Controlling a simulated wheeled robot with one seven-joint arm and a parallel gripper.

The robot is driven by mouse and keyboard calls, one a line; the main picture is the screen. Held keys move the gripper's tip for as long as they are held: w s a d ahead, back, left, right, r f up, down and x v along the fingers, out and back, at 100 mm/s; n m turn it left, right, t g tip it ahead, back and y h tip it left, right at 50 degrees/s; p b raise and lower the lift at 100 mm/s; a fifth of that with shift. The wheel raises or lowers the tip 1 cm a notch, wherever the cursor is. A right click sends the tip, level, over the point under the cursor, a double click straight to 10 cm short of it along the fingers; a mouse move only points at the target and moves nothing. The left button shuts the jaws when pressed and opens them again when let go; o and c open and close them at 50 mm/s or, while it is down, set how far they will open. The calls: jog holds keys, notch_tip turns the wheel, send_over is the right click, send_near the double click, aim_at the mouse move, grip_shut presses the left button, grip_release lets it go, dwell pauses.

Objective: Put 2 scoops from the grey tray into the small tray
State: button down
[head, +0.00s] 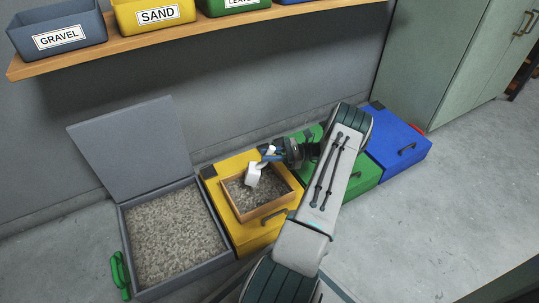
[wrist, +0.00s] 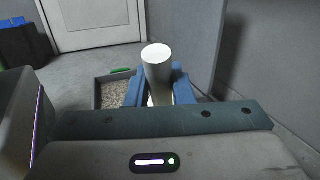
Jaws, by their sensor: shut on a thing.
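The grey tray (head: 172,232) is an open box full of gravel at the lower left of the head view, its lid raised behind it. Part of it shows in the wrist view (wrist: 110,92). The small tray (head: 262,212) is a wooden-rimmed box on the yellow box and holds similar grey gravel. My gripper (head: 266,155) is above the far side of the small tray, its blue fingers shut on a white scoop (head: 253,176). The scoop's round white part (wrist: 157,68) stands between the fingers in the wrist view. I cannot tell whether the scoop holds gravel.
The yellow box (head: 245,240), a green box (head: 367,180) and a blue box (head: 400,148) stand right of the grey tray. A wooden shelf (head: 200,36) with labelled bins hangs above. A green object (head: 119,270) is at the grey tray's left side. Floor at right is clear.

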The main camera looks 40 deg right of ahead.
jog(key=shift+r, duration=0.1)
notch_tip(320, 180, up, 5)
jog(key=p, duration=0.3)
jog(key=shift+p, duration=0.4)
